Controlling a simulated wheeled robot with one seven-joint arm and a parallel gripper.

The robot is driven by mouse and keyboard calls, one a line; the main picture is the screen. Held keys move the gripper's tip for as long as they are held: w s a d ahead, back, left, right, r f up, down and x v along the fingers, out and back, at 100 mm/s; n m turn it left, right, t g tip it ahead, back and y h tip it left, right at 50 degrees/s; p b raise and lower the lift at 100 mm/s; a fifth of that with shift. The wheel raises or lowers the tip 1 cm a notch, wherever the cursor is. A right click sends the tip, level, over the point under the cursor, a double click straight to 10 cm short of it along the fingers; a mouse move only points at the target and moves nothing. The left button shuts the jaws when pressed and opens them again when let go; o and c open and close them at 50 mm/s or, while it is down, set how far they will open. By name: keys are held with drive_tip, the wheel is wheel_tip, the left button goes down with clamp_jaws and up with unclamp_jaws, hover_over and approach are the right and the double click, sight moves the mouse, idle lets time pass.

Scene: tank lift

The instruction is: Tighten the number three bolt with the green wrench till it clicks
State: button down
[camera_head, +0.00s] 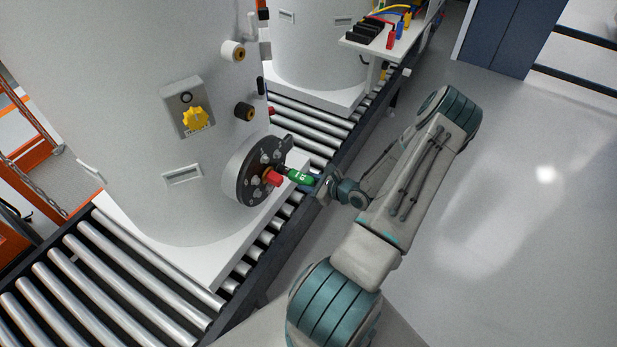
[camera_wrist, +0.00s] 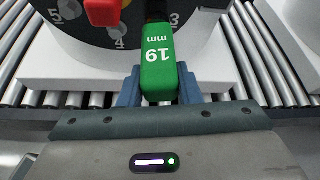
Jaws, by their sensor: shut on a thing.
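My gripper (camera_head: 319,186) is shut on the green wrench (camera_head: 300,177), in front of the tank's round dark flange (camera_head: 247,187). In the wrist view, the green wrench (camera_wrist: 158,65) reads "19 mm" and sits between my blue fingers (camera_wrist: 159,88). Its dark far end reaches up toward the flange (camera_wrist: 75,45), beside the printed number 3. The number three bolt itself is hidden or out of view there. A red part (camera_head: 272,178) is at the flange's middle; it also shows in the wrist view (camera_wrist: 103,11). I cannot tell whether the wrench is seated on a bolt.
The white tank (camera_head: 130,130) stands on a roller conveyor (camera_head: 130,270), with a yellow knob (camera_head: 195,119) and capped ports above the flange. A white bench (camera_head: 405,42) with coloured tools stands at the back. The floor (camera_head: 530,200) at the right is clear.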

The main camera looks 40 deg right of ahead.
idle(0.7)
drive_tip(key=n+b, duration=0.1)
drive_tip(key=n+h+b, duration=0.1)
drive_tip(key=shift+s+f+t+h+b, duration=0.1)
drive_tip(key=shift+f+t+h+b, duration=0.1)
drive_tip(key=shift+t+h+b, duration=0.15)
drive_tip(key=n+t+h+b, duration=0.1)
drive_tip(key=n+b, duration=0.1)
drive_tip(key=b, duration=0.1)
drive_tip(key=n+t+h+b, duration=0.1)
drive_tip(key=n+b, duration=0.2)
drive_tip(key=shift+f+t+b, duration=0.15)
drive_tip(key=shift+t+b, duration=0.1)
drive_tip(key=shift+b, duration=0.05)
drive_tip(key=n+t+h+b, duration=0.1)
drive_tip(key=n+b, duration=0.3)
drive_tip(key=b, duration=0.1)
drive_tip(key=shift+d+t+b, duration=0.1)
drive_tip(key=shift+t+b, duration=0.3)
drive_tip(key=n+t+b, duration=0.2)
drive_tip(key=n+b, duration=0.2)
drive_tip(key=b, duration=0.2)
drive_tip(key=shift+r+n+y+b, duration=0.35)
drive_tip(key=shift+n+b, duration=0.3)
drive_tip(key=shift+n, duration=0.15)
drive_tip(key=shift+r+t, duration=0.15)
drive_tip(key=shift+t, duration=0.15)
